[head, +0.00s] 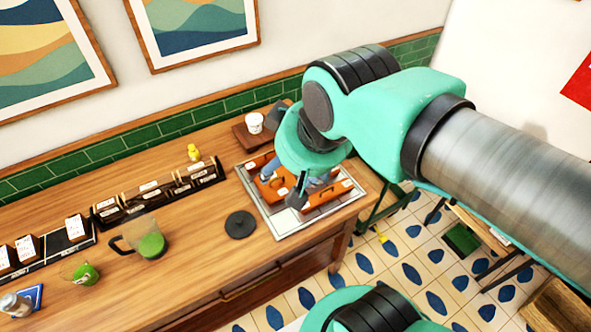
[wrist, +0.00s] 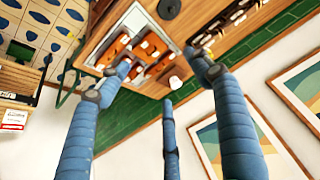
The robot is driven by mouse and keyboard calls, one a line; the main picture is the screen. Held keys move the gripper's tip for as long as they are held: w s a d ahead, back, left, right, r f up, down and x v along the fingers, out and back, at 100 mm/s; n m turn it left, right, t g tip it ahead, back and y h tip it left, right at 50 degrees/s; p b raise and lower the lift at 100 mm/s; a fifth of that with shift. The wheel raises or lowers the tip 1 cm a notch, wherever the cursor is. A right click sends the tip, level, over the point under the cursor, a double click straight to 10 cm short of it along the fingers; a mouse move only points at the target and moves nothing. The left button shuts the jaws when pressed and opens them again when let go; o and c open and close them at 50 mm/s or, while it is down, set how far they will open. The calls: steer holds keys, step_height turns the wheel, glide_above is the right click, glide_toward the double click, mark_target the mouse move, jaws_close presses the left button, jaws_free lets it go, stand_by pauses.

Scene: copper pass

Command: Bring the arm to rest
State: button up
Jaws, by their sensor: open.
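My gripper (head: 285,183) hangs over the tray at the right end of the wooden counter in the head view, partly hidden by my own wrist. In the wrist view my gripper (wrist: 155,90) shows blue fingers spread wide apart, with nothing between them. It is open and empty. My arm reaches in from the right side of the head view, bent at the wrist. Whether the fingers touch anything on the tray cannot be told.
The tray (head: 282,229) holds orange-brown blocks. A white cup (head: 254,122) stands behind it. A black disc (head: 240,225), a jug of green liquid (head: 151,245), a yellow bottle (head: 193,152) and dark racks (head: 137,202) stand left. Tiled floor (head: 405,267) lies right.

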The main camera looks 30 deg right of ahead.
steer(key=shift+s+d+f, duration=0.2)
steer(key=shift+s, duration=0.15)
steer(key=shift+s+d+f, duration=0.15)
steer(key=shift+s, duration=0.2)
steer(key=shift+f+b, duration=0.7)
stand_by(0.7)
